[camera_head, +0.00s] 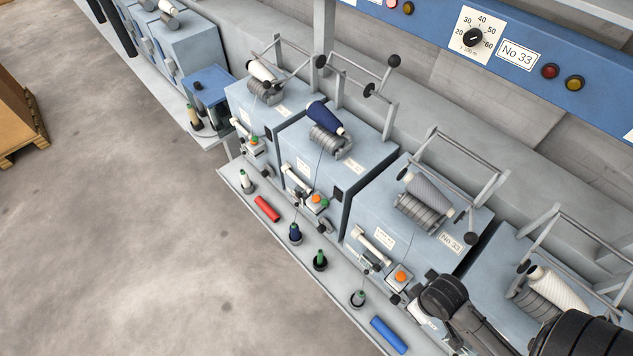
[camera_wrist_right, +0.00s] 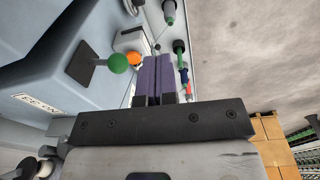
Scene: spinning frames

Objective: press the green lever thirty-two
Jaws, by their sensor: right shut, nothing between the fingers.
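In the right wrist view a green ball-ended lever (camera_wrist_right: 118,63) sticks out from a dark plate on a blue-grey machine face, beside an orange button (camera_wrist_right: 134,58). My right gripper (camera_wrist_right: 158,60) is shut and empty, its purple fingers beside the button and apart from the lever. In the head view a small green knob (camera_head: 323,204) shows beside the orange button of the unit with the dark blue cone (camera_head: 325,117). My right arm (camera_head: 442,297) covers part of the No 33 unit's front; its fingers cannot be made out there. My left gripper is out of view.
The No 33 label (camera_head: 452,243) marks the unit with the grey cone. A front ledge holds a red tube (camera_head: 267,208), a blue tube (camera_head: 388,335) and several bobbins. Wire frames stand above the units. The floor (camera_head: 130,230) in front is open.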

